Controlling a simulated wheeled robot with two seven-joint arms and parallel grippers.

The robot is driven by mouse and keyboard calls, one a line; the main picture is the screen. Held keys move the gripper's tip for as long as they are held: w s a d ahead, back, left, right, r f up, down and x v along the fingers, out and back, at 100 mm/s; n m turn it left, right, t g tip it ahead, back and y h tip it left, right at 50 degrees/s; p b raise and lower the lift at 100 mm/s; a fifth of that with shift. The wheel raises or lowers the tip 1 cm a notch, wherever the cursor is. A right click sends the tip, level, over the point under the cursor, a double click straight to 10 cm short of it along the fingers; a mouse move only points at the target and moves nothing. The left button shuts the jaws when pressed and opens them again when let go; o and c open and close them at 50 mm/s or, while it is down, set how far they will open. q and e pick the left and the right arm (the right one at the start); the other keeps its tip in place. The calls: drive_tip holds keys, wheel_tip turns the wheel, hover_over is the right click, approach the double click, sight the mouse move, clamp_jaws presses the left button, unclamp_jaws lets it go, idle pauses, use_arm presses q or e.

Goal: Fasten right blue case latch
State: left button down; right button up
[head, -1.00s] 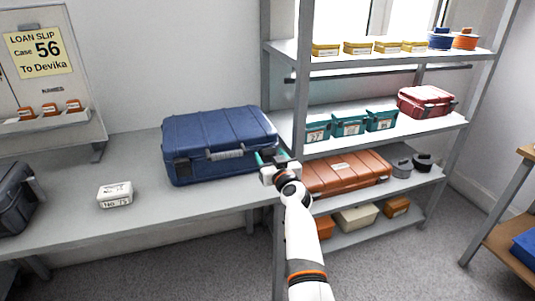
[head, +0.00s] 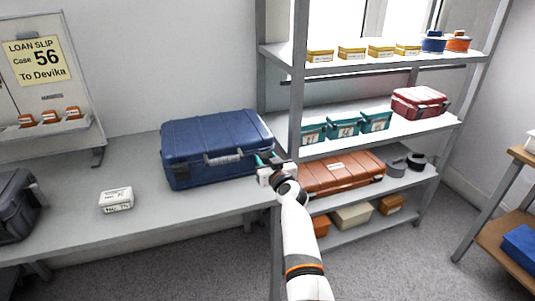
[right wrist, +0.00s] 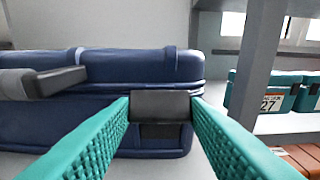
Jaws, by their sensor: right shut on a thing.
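The closed blue case (head: 217,146) lies flat on the grey bench, its handle (head: 224,158) facing the front. My right gripper (head: 261,160) is at the front right corner of the case. In the right wrist view its teal fingers (right wrist: 161,112) are shut on the dark right latch (right wrist: 161,104), one at each side. The latch lies across the lid seam, with a darker plate (right wrist: 162,130) below it. In the head view the gripper covers this latch. My left gripper is out of view.
A grey shelf post (head: 298,90) stands just right of the gripper. The shelves hold teal bins (head: 343,128), an orange case (head: 343,172) and a red case (head: 419,102). A small white box (head: 116,200) and a dark case (head: 15,205) are on the bench to the left.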

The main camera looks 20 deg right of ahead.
sight(265, 153)
drive_tip(key=r+g+p, duration=0.1)
drive_tip(key=p, duration=0.3)
drive_tip(key=g+p, duration=0.2)
drive_tip(key=p, duration=0.3)
drive_tip(key=w+r+g+p, duration=0.1)
drive_tip(key=g+p, duration=0.1)
drive_tip(key=p, duration=0.3)
drive_tip(key=shift+w+r, duration=0.1)
drive_tip(key=shift+r, duration=0.25)
drive_tip(key=shift+w+f+g, duration=0.1)
drive_tip(key=shift+w+g, duration=0.05)
drive_tip(key=shift+g, duration=0.55)
drive_tip(key=shift+w+f+g+b, duration=0.1)
drive_tip(key=shift+w+g+b, duration=0.05)
drive_tip(key=shift+g+b, duration=0.2)
drive_tip(key=g+b, duration=0.1)
drive_tip(key=b, duration=0.2)
drive_tip(key=shift+w+g, duration=0.25)
drive_tip(key=shift+g, duration=0.1)
drive_tip(key=shift+w+r+g+b, duration=0.2)
drive_tip(key=shift+g+b, duration=0.5)
drive_tip(key=shift+b, duration=0.5)
drive_tip(key=o, duration=1)
drive_tip(key=shift+r, duration=0.1)
